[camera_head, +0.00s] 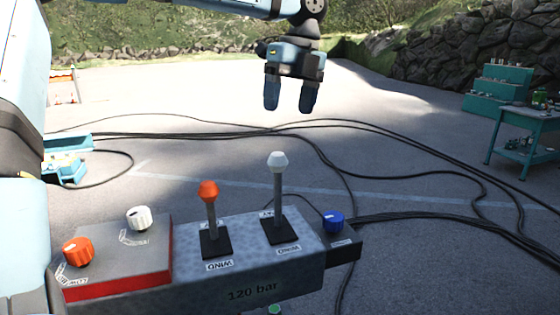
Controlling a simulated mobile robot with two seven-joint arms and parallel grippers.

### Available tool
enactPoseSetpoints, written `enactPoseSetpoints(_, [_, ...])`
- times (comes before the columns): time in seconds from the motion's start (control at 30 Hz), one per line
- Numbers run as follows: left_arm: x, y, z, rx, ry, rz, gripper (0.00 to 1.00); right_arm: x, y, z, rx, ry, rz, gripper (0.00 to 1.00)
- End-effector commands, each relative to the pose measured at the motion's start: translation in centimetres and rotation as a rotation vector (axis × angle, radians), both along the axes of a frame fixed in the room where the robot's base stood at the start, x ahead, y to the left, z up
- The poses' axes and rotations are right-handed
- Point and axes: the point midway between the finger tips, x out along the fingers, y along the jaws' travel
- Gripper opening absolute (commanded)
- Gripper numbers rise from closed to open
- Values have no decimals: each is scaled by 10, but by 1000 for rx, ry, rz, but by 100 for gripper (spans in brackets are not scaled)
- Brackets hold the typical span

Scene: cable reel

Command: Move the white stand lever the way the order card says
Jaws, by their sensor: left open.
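The white-knobbed lever (278,196) stands upright, or nearly so, in a black base on the grey control stand (255,283). Small labels lie in front of and behind its base; the print is too small to read surely. An orange-knobbed lever (210,222) stands to its left on the same stand. My left gripper (290,105) is open and empty, fingers pointing down. In the picture it is above the white knob and apart from it. I see no order card that I can read. My right gripper is not in view.
A red-edged panel with an orange knob (77,252) and a white knob (138,218) adjoins the stand's left side; a blue knob (333,222) is at its right. Black cables (400,150) cross the ground. A teal table (525,135) stands far right.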

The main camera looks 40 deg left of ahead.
Motion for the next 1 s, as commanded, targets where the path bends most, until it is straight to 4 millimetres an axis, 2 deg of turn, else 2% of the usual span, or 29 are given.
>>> enactPoseSetpoints(0.13, [-1,-1,-2,11,2,1,68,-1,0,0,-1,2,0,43])
enactPoseSetpoints(0.23, [-4,0,-13,12,4,0,68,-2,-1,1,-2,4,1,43])
enactPoseSetpoints(0.7, [-22,5,-105,9,4,1,68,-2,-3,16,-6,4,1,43])
enactPoseSetpoints(0.83, [-24,6,-121,11,2,2,68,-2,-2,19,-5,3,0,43])
enactPoseSetpoints(1.0, [-26,6,-132,10,0,2,68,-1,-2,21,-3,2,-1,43])
